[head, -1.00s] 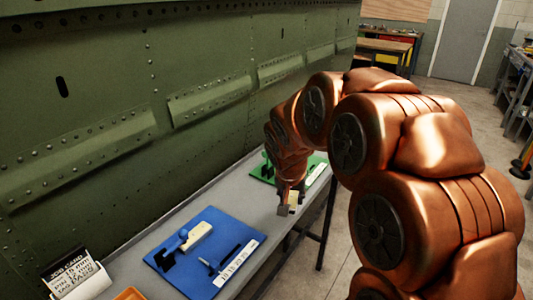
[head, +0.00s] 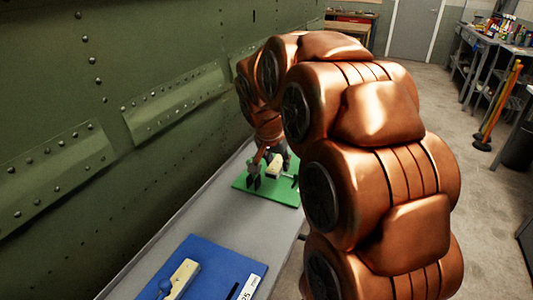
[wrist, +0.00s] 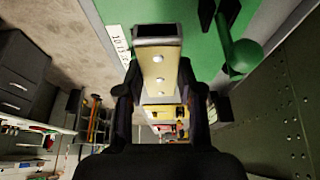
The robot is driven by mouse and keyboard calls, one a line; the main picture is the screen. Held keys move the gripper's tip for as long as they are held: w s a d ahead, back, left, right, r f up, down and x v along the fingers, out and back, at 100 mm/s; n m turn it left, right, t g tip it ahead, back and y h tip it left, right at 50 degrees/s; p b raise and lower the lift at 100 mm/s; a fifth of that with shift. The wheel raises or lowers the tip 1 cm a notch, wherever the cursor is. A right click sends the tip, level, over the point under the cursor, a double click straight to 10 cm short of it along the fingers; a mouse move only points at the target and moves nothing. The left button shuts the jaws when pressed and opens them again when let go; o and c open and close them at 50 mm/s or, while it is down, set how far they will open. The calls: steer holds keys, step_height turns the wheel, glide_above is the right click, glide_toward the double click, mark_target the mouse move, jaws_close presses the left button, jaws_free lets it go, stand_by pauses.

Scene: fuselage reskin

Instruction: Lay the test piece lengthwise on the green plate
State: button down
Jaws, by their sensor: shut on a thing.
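The test piece (wrist: 158,70) is a cream bar with a row of round rivet heads and a dark end. My gripper (wrist: 158,90) is shut on it, one finger on each side. The piece also shows in the head view (head: 275,167), small and partly hidden by my gripper (head: 265,168). The green plate (head: 285,193) lies on the grey bench beneath my gripper. In the wrist view the green plate (wrist: 205,48) fills the top, beyond the piece's dark end. I cannot tell whether the piece touches the plate.
On the green plate, a green round-ended fixture (wrist: 242,55) and a numbered white strip (wrist: 118,42) flank the piece in the wrist view. A blue plate (head: 215,265) with another cream piece (head: 183,275) lies nearer. The green riveted panel (head: 90,110) rises along the bench's left.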

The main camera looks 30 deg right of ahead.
steer(key=w+d, duration=0.1)
steer(key=w, duration=0.2)
steer(key=w+d+p, duration=0.1)
steer(key=w, duration=0.4)
steer(key=shift+w+d+f+p, duration=0.3)
steer(key=shift+d+f+p, duration=0.05)
steer(key=shift+d, duration=0.05)
steer(key=shift+w+d+f, duration=0.15)
steer(key=shift+w, duration=0.25)
steer(key=shift+f+p, duration=0.6)
steer(key=shift+f, duration=1.1)
steer(key=shift+f+b, duration=0.7)
steer(key=shift+b, duration=0.15)
steer(key=c, duration=0.7)
jaws_free()
steer(key=shift+r, duration=0.1)
